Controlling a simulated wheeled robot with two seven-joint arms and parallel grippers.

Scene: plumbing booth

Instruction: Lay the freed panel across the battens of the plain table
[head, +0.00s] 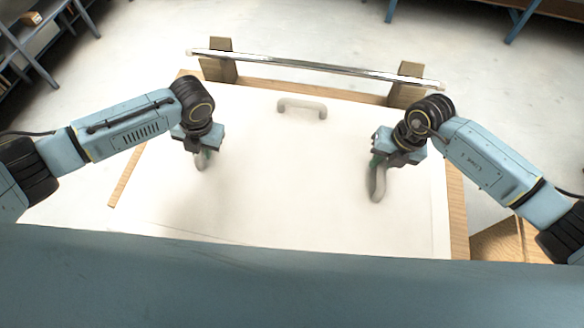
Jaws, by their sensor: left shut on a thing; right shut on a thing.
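The white panel (290,190) spreads flat below my arms and fills the middle of the head view. My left gripper (201,152) is shut on a grey handle (201,162) on the panel's left part. My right gripper (380,163) is shut on another grey handle (377,186) on its right part. A third handle (302,106) near the far edge is free. The wooden table (457,205) shows around the panel's edges. The battens are not clearly seen, and I cannot tell whether the panel touches them.
A shiny metal bar (315,67) rests across two wooden blocks (218,68) beyond the panel's far edge. A wooden surface (497,243) shows at the lower right. Blue shelving (35,55) stands at the far left. Bare floor lies beyond the table.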

